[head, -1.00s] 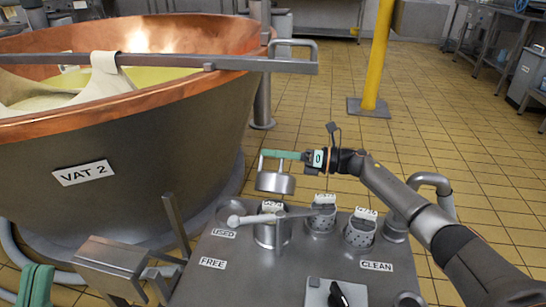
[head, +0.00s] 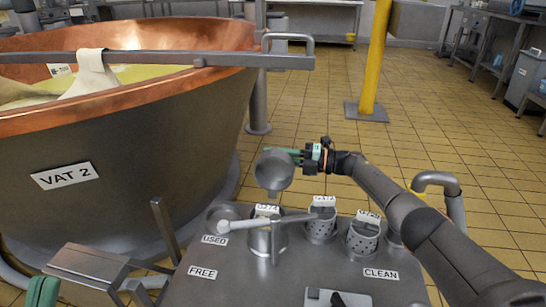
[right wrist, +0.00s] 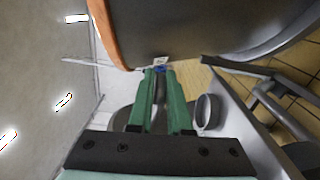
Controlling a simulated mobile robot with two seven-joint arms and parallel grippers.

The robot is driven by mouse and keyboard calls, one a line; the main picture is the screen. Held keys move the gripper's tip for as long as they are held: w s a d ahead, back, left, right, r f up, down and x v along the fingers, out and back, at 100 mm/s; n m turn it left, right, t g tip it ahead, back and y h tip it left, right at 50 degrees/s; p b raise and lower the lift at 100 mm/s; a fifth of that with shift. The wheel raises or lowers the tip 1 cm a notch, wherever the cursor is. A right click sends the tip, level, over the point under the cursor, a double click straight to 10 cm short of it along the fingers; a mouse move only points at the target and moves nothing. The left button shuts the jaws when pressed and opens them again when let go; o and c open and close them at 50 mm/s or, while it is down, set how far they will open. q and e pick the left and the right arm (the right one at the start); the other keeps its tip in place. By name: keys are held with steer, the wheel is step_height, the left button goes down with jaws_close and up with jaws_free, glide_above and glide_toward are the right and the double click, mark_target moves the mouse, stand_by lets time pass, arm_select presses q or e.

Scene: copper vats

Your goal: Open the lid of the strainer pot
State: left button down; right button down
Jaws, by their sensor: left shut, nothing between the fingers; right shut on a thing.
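The strainer pot (head: 262,241) stands on the grey worktop, with a light label at its rim. A light-tipped metal rod (head: 268,221) lies across its top in the picture. A round grey metal lid (head: 273,173) hangs in the air above the pot, apart from it and tilted so that its round face shows. My right gripper (head: 298,153) is shut on the lid at its upper edge; the fingers (right wrist: 162,72) show in the right wrist view, where the grip itself is unclear. My left gripper (head: 42,291) is shut and empty at the lower left corner, partly cut off.
The copper vat (head: 110,140) marked VAT 2 fills the left. Two perforated cups (head: 321,228) (head: 362,240) stand right of the pot. The worktop (head: 240,272) carries USED, FREE and CLEAN labels. A yellow post (head: 376,60) stands behind on open tiled floor.

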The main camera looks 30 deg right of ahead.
arm_select(q)
steer(key=shift+f, duration=0.2)
arm_select(e)
steer(key=shift+w+d+f+m, duration=0.1)
steer(key=shift+w+f+m, duration=0.1)
steer(key=shift+f+m, duration=0.5)
steer(key=shift+f, duration=0.1)
steer(key=c, duration=0.9)
jaws_free()
steer(key=shift+r, duration=0.2)
arm_select(q)
step_height(320, 180, up, 13)
steer(key=a+t+y+p, duration=0.1)
steer(key=p, duration=1.2)
steer(key=shift+w+a+n+y+p, duration=0.3)
steer(key=shift+w+a+n, duration=0.05)
steer(key=shift+w+n, duration=0.05)
arm_select(e)
steer(key=shift+s+a+r, duration=1)
steer(key=shift+s+r, duration=1.1)
steer(key=shift+s+a+r, duration=0.95)
steer(key=shift+s+r, duration=1.2)
steer(key=shift+s+a+r, duration=1)
steer(key=shift+s+r, duration=1.1)
